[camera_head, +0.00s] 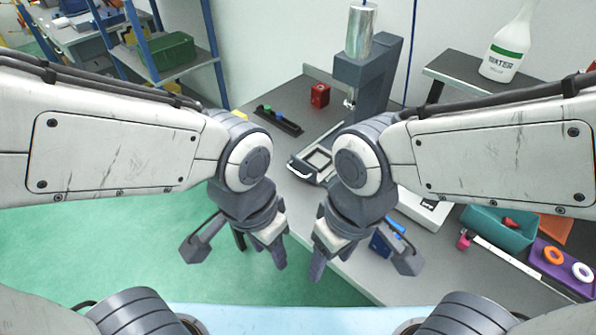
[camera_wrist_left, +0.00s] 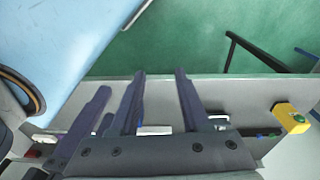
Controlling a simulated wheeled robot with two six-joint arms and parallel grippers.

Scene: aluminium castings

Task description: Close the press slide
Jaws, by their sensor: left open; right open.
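The grey press (camera_head: 365,85) with a silver cylinder on top stands at the back of the table in the head view. Its slide (camera_head: 319,160), a flat frame with a pale handle at its front left, sticks out in front of the press. My right arm partly hides the slide and the press base. My left gripper (camera_head: 260,250) is open and empty, in front of the slide and nearer me; its fingers also show in the left wrist view (camera_wrist_left: 160,88). My right gripper (camera_head: 342,256) is open and empty, beside the left one. Neither gripper touches the slide.
A yellow button box (camera_wrist_left: 290,118) is at the table edge. A teal bin (camera_head: 498,232), purple holder (camera_head: 545,258) and white bottle (camera_head: 508,48) are on the right.

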